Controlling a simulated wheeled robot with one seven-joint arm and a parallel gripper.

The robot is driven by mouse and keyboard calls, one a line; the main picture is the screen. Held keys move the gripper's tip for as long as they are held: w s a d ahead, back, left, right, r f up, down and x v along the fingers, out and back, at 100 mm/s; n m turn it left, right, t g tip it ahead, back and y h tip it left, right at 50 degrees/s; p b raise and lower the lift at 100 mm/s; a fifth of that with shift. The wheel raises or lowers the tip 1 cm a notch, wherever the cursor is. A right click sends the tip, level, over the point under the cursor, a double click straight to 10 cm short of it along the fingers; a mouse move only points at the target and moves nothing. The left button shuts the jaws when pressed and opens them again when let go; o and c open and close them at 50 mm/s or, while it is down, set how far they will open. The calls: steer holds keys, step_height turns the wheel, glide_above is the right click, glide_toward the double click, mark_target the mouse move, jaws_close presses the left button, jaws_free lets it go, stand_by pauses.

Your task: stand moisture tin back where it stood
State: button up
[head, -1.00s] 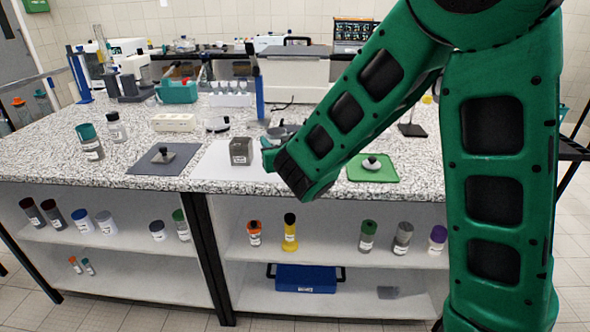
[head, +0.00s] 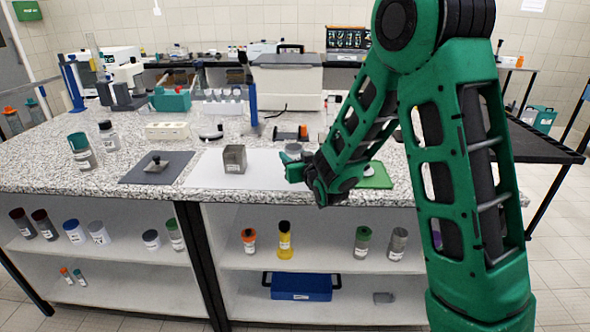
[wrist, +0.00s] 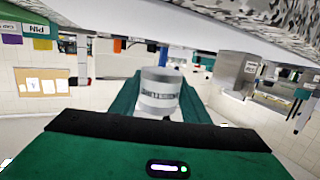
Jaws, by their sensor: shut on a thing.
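My gripper (head: 290,168) is shut on the moisture tin, a small pale grey cylinder with a printed label. The moisture tin (wrist: 159,93) shows between the green fingers in the wrist view. In the head view only a grey round part of it (head: 294,148) shows above the fingers; the rest is hidden. The gripper is over the right part of the white sheet (head: 265,172) on the speckled bench. I cannot tell whether the tin touches the sheet.
A dark grey block (head: 235,159) stands on the sheet, left of my gripper. A grey mat (head: 135,174) with a small knobbed object lies further left. A green mat (head: 376,178) lies to the right, partly behind my arm. The sheet's front middle is clear.

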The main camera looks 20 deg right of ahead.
mark_target(305, 186)
steer(key=shift+w+d+f, duration=0.3)
steer(key=shift+d, duration=0.15)
steer(key=shift+f, duration=2)
steer(key=o, duration=1)
steer(key=shift+s, duration=0.1)
steer(key=s, duration=0.4)
steer(key=s+r, duration=0.1)
steer(key=s, duration=0.2)
steer(key=shift+s+d+r, duration=0.1)
steer(key=shift+d, duration=0.2)
